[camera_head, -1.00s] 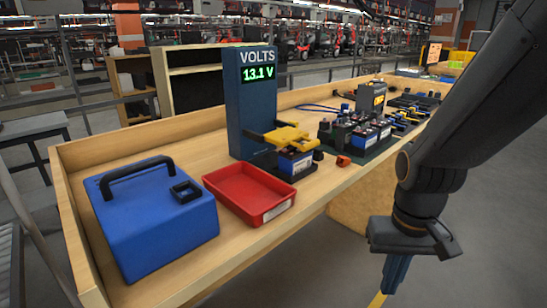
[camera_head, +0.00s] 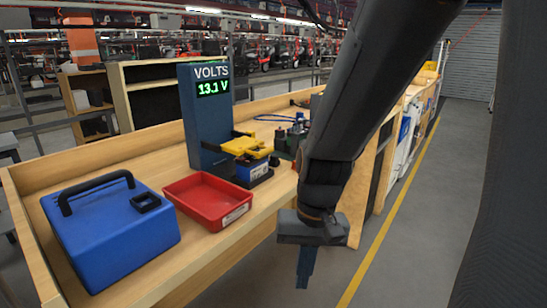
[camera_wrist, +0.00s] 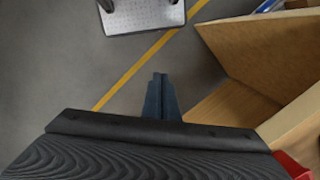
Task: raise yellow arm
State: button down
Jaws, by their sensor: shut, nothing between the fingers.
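The yellow arm (camera_head: 244,146) is at the foot of the dark blue volt meter post (camera_head: 202,120), in the head view. It lies over a blue battery (camera_head: 252,170) in a dark holder. The post's display reads 13.1 V. My gripper (camera_head: 304,282) points down in front of the bench, to the right of and below the yellow arm, apart from it. Its blue fingers are together and empty. They also show in the wrist view (camera_wrist: 160,98), above the grey floor. The yellow arm is not visible in the wrist view.
A red tray (camera_head: 208,199) and a blue case with a black handle (camera_head: 110,235) stand on the wooden bench, left of the yellow arm. My arm hides much of the bench's right part. The floor right of the bench is clear, with a yellow line (camera_head: 385,240).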

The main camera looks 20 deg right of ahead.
jog(key=w+d+r+m+t+y+p, duration=0.2)
jog(key=w+r+m+t, duration=0.3)
jog(key=w+r+m, duration=0.3)
jog(key=w+d+r+m+t+y+p, duration=0.3)
jog(key=w+d+r+m+t, duration=0.2)
jog(key=m, duration=1.2)
jog(key=w+r, duration=0.3)
jog(key=w, duration=0.1)
jog(key=shift+w+r+m+y, duration=0.15)
jog(key=shift+w+m+y, duration=0.15)
jog(key=shift+y, duration=0.1)
jog(key=x, duration=1)
jog(key=shift+a+p, duration=0.15)
jog(key=shift+p, duration=0.25)
notch_tip(320, 180, up, 3)
jog(key=shift+f+p, duration=0.2)
jog(key=shift+p, duration=0.6)
jog(key=shift+w+a+r+p, duration=0.1)
jog(key=shift+w+r+p, duration=0.25)
jog(key=shift+r, duration=0.3)
